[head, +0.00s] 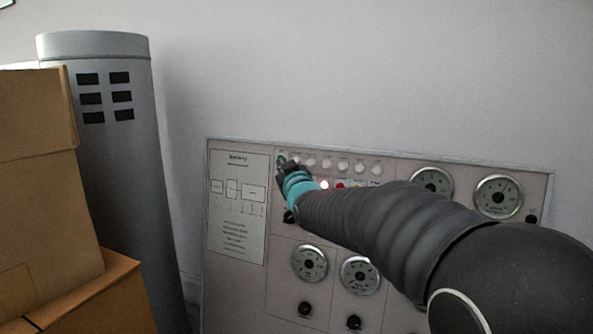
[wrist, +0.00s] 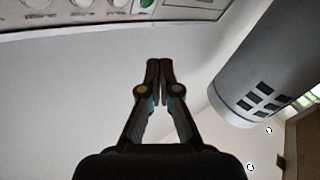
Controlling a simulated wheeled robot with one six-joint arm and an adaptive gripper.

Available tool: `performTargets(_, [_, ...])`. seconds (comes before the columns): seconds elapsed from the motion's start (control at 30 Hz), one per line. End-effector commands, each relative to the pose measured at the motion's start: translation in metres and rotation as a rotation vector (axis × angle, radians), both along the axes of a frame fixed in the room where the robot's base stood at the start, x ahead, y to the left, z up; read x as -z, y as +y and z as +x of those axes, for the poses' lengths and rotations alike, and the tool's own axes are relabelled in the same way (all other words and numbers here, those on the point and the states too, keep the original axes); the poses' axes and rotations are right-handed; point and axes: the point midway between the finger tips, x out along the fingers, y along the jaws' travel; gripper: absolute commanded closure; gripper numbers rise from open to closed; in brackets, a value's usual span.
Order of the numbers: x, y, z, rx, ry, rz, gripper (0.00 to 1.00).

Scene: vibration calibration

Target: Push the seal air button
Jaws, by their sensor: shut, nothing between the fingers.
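The control panel (head: 237,300) stands against the wall, with a row of round white buttons (head: 343,167) along its upper part. A green button (head: 282,158) is at the left end of that row; it also shows at the top edge of the wrist view (wrist: 147,3). The labels are too small to read, so I cannot tell which one is seal air. My gripper (head: 284,166) is at the left end of the row, close to the green button and partly covering that area. In the wrist view my gripper (wrist: 159,63) is shut and empty, its tips apart from the green button in the picture.
Gauges (head: 309,263) and black knobs (head: 305,308) are lower down. My arm hides the panel's middle. Cardboard boxes (head: 45,190) and a grey cylinder (head: 125,190) stand at left.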

Motion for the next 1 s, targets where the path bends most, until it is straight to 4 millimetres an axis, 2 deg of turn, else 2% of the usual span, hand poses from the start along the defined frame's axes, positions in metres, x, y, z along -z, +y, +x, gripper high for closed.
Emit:
performTargets(0.07, [0.002, 0.011, 0.007, -0.014, -0.034, 0.003, 1.0])
performTargets(0.2, [0.0, 0.016, 0.01, -0.021, -0.061, 0.006, 1.0])
performTargets(0.63, [0.001, 0.014, 0.015, -0.019, -0.059, 0.005, 1.0])
performTargets(1.0, [0.006, -0.001, 0.054, -0.017, -0.057, 0.004, 1.0])
